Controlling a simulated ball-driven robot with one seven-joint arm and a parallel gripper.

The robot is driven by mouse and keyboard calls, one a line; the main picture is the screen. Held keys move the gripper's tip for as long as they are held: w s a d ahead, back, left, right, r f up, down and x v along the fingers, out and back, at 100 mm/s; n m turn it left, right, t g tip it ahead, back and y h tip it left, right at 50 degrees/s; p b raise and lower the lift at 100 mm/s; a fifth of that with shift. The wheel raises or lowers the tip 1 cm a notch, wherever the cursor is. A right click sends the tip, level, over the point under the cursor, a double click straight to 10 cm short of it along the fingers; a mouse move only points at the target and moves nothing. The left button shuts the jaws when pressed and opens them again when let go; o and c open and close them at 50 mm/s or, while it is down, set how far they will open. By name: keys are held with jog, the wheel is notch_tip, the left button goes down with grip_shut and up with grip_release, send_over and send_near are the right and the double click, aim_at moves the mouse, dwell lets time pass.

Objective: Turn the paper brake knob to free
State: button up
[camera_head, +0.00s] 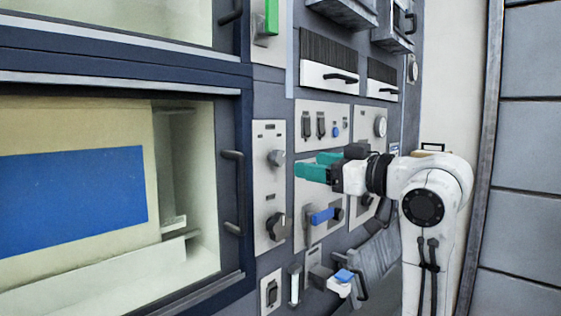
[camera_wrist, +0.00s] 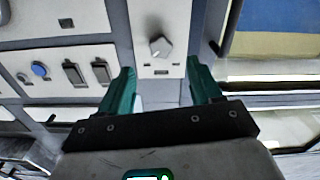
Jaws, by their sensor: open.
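A grey knob (camera_head: 276,158) sits on the upper part of a narrow pale panel (camera_head: 268,190) beside the big window. A darker round knob (camera_head: 278,227) sits lower on the same panel. No label is readable, so I cannot tell which is the paper brake knob. My gripper (camera_head: 307,164) has teal fingers, is open and empty, and points left toward the upper knob. In the wrist view a grey faceted knob (camera_wrist: 160,47), apparently the upper one, lies ahead between the fingertips (camera_wrist: 160,68). The fingers appear apart from it.
A door handle (camera_head: 232,190) stands out left of the panel. Two dark switches (camera_head: 313,125) and a blue button (camera_head: 336,131) are above the gripper. A blue lever (camera_head: 322,216) juts out below it. The window shows a blue sheet (camera_head: 75,197).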

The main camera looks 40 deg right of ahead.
aim_at(282, 161)
jog(key=w, duration=0.4)
jog(key=w+p, duration=0.1)
jog(key=w, duration=0.3)
jog(key=shift+w+a, duration=0.2)
jog(key=shift+w, duration=0.05)
jog(key=shift+c, duration=0.2)
jog(key=c, duration=1)
jog(key=shift+f, duration=0.1)
